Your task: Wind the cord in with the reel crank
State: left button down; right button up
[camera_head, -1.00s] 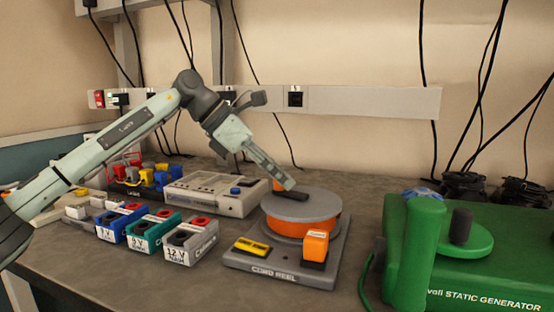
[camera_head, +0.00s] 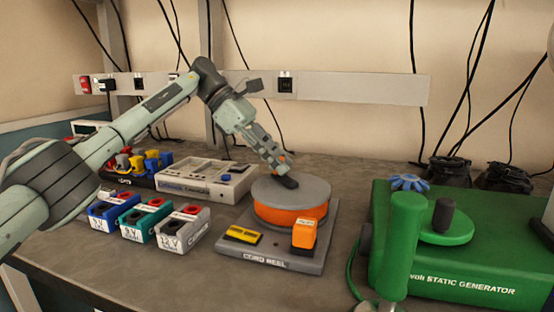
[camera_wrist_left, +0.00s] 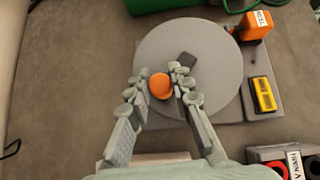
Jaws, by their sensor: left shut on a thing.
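The cord reel has an orange drum (camera_head: 290,216) under a round grey top disc (camera_head: 308,188), on a grey base plate labelled CORD REEL (camera_head: 264,259). My left gripper (camera_head: 284,176) reaches down over the far part of the disc. In the left wrist view its fingers (camera_wrist_left: 160,82) stand on both sides of the orange crank knob (camera_wrist_left: 160,87) and are shut on it. In the head view the fingers mostly hide the knob. My right gripper's fingers do not show.
A green static generator (camera_head: 455,277) with a crank stands close on the right. Coloured battery boxes (camera_head: 145,224) and a grey instrument (camera_head: 207,180) stand left of the reel, under my left arm. An orange block (camera_head: 304,234) and yellow block (camera_head: 242,235) sit on the base's front.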

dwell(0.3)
pick_arm(q)
jog(key=c, duration=1.3)
grip_release()
jog(key=v, duration=0.7)
jog(key=shift+a+r, duration=0.2)
